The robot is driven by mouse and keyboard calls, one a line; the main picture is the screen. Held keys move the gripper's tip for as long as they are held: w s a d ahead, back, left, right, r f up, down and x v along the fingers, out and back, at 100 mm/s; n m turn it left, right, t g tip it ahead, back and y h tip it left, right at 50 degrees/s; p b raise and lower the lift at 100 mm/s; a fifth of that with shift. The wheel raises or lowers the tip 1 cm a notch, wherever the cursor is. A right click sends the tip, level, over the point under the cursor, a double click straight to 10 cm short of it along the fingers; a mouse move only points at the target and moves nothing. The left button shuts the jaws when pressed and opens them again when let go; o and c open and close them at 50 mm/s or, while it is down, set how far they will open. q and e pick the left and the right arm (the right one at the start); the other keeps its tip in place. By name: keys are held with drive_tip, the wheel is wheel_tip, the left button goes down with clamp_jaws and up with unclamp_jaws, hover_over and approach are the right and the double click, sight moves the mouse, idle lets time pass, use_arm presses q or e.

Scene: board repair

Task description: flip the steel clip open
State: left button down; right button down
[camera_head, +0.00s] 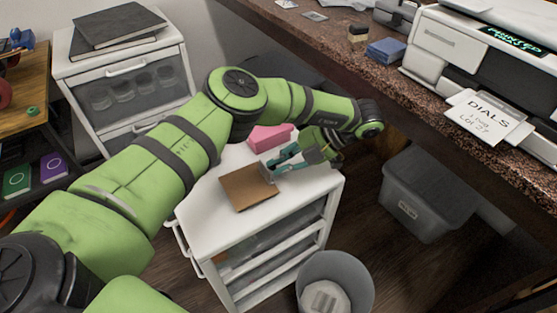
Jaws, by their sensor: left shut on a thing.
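A small brown board (249,188) lies on the white top of a drawer cabinet. The steel clip (266,173) is a small grey piece at the board's right edge. My left gripper (275,168) reaches in from the right side of the cabinet top, its fingers pointing left at the clip. It is shut on the clip, and its fingertips partly cover it. The clip is too small here to tell its exact angle. My right gripper is not in view.
A pink block (270,138) lies behind the gripper on the white cabinet (205,217). A grey bin (335,277) stands in front, and a grey tub (425,195) to the right. The stone counter (385,72) holds a printer and a dials card (487,118).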

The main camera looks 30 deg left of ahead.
use_arm(q)
drive_tip(key=shift+d+f+g, duration=0.1)
drive_tip(key=shift+f+g, duration=0.1)
drive_tip(key=shift+g, duration=0.1)
drive_tip(key=c, duration=1.2)
unclamp_jaws()
drive_tip(key=shift+r, duration=0.1)
wheel_tip(320, 180, up, 10)
drive_tip(key=shift+f, duration=0.1)
